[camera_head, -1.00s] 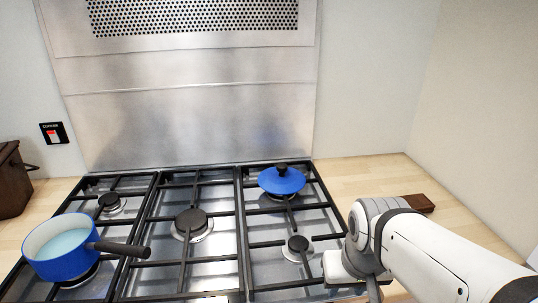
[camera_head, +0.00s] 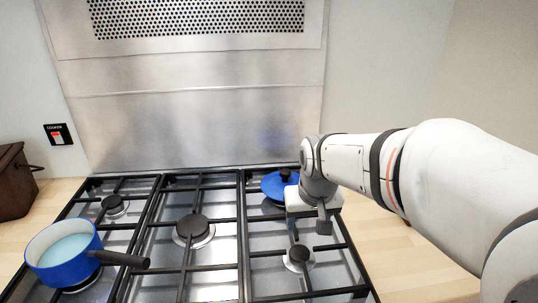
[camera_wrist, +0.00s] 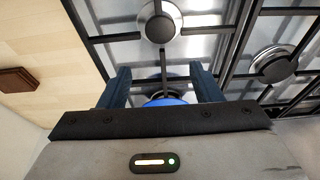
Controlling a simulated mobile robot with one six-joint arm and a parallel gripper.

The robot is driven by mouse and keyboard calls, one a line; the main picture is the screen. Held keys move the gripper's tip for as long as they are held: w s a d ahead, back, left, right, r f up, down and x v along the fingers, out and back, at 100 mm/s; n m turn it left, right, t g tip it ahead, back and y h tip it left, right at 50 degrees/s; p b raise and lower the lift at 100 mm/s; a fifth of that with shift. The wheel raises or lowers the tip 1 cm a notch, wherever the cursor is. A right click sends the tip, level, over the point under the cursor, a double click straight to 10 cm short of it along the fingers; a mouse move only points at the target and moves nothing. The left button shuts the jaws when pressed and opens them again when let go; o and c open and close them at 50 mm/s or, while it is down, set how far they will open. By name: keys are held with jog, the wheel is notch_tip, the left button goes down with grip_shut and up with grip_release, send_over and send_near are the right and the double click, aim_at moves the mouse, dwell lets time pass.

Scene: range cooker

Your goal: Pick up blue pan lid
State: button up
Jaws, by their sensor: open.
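The blue pan lid (camera_head: 273,186) with a black knob lies on the back right burner of the hob in the head view. My arm hides its right part. In the wrist view only a small blue edge of the lid (camera_wrist: 165,102) shows, between the fingers and just past the gripper body. My gripper (camera_wrist: 160,82) is open, with its two dark fingers apart and nothing seen held between them. In the head view my gripper is at the lid's front right, its fingers mostly hidden. I cannot tell whether it touches the lid.
A blue pan (camera_head: 62,252) with a dark handle stands on the front left burner. Black grates (camera_head: 240,235) cover the hob. A steel backsplash (camera_head: 195,120) rises behind. A brown box (camera_head: 14,185) stands at far left. A dark wooden block (camera_wrist: 18,78) lies on the counter.

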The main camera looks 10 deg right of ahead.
jog(key=w+r+p, duration=0.2)
jog(key=w+p, duration=0.1)
jog(key=w, duration=1.1)
jog(key=t+p, duration=0.1)
jog(key=p, duration=0.1)
send_near(286, 171)
notch_tip(286, 171, down, 2)
jog(key=s, duration=0.2)
jog(key=w, duration=0.1)
jog(key=w+f+p, duration=0.1)
jog(key=shift+w+f, duration=0.3)
jog(key=shift+w, duration=0.1)
jog(key=shift+w+p+x, duration=0.15)
jog(key=shift+p+x, duration=0.45)
jog(key=shift+x, duration=1.2)
jog(key=shift+w+p+x, duration=0.1)
jog(key=shift+p+x, duration=0.45)
jog(key=shift+x, duration=1.25)
jog(key=shift+r, duration=0.1)
jog(key=c, duration=1.2)
jog(key=shift+o, duration=0.2)
